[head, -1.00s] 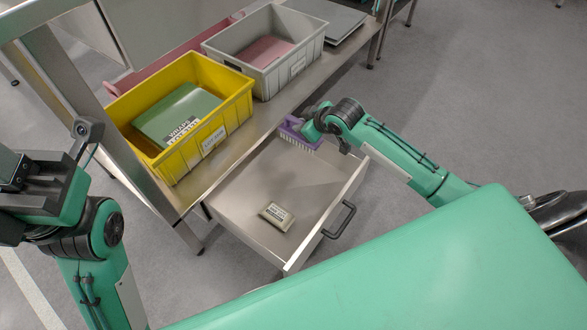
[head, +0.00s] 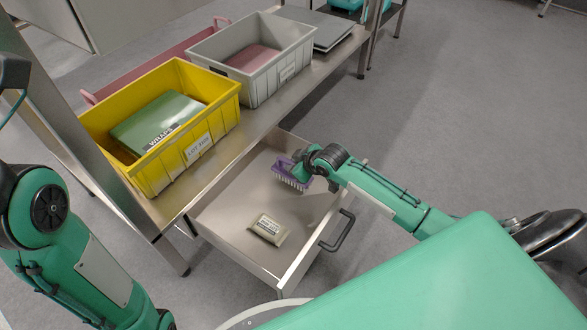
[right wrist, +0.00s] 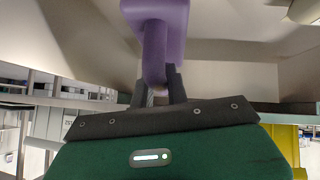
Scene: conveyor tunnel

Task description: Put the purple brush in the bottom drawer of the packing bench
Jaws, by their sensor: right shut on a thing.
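The purple brush (head: 291,174) has pale bristles facing down. My right gripper (head: 303,167) is shut on it and holds it over the open drawer (head: 246,186) of the packing bench. In the right wrist view the purple handle (right wrist: 157,55) sits between the two dark fingers (right wrist: 159,88). I cannot tell whether the bristles touch the drawer floor. The drawer is pulled out, with a dark handle (head: 338,231) on its front. My left arm is at the left edge of the head view; its gripper's fingers do not show.
A small labelled packet (head: 268,229) lies in the drawer near its front. On the bench stand a yellow bin (head: 212,139) with a green packet labelled WRAPS and a grey bin (head: 291,63) with a pink item. Much of the drawer floor is bare.

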